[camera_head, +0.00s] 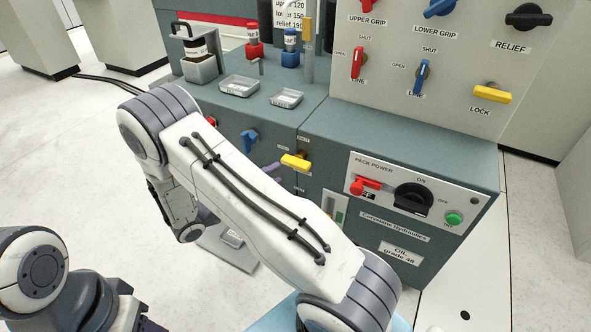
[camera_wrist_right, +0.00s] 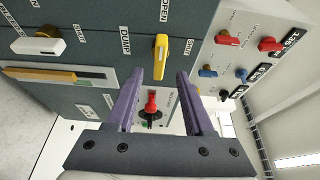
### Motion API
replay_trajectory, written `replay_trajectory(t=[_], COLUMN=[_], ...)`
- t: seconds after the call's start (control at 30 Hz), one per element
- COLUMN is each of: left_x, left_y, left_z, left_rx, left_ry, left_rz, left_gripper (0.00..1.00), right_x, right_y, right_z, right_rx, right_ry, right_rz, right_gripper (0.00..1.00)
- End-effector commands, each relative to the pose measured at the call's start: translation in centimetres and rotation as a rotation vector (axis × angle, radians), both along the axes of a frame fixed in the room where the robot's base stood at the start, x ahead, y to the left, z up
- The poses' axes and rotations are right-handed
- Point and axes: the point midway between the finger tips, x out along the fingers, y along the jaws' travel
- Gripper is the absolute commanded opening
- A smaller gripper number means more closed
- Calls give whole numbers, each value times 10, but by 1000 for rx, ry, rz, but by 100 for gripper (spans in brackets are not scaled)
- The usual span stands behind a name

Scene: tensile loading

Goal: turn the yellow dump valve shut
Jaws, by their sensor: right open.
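The yellow dump valve handle (camera_head: 296,161) is on the front of the grey-green cabinet, left of the pack power panel. In the right wrist view the yellow handle (camera_wrist_right: 160,57) lies just beyond and between my finger tips, beside the DUMP label. SHUT and OPEN labels are near it. My right gripper (camera_wrist_right: 160,78) is open, with its purple fingers on either side of the handle's line. I see no contact. In the head view my right arm hides most of that gripper; a purple finger (camera_head: 270,168) shows left of the handle. My left gripper is out of view.
A blue handle (camera_head: 249,139) is left on the same cabinet. The pack power panel (camera_head: 405,196) has a red lever and black knob to the right. Metal trays (camera_head: 239,85) sit on the cabinet top. The upright panel (camera_head: 431,62) carries several valve handles.

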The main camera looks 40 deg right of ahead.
Motion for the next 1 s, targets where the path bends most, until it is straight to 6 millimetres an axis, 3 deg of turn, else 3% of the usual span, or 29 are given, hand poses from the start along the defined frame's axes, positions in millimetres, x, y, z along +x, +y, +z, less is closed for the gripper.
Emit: replay_trajectory(t=[0.2,0.4,0.8,0.83,0.97,1.0], left_x=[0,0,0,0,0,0], left_y=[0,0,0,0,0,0], left_z=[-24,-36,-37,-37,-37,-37], left_rx=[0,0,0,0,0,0], left_ry=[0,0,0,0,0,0], left_rz=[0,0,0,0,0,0], left_gripper=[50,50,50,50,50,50], right_x=[-1,-1,-1,-1,-1,-1], right_y=[-44,-71,-80,-80,-80,-80], right_z=[-5,-3,0,0,0,0], right_rx=[2,2,2,2,2,2], right_ry=[-3,-3,-2,-2,-2,-2], right_rz=[-7,-4,-1,-1,-1,-1], right_gripper=[52,52,52,49,0,0])
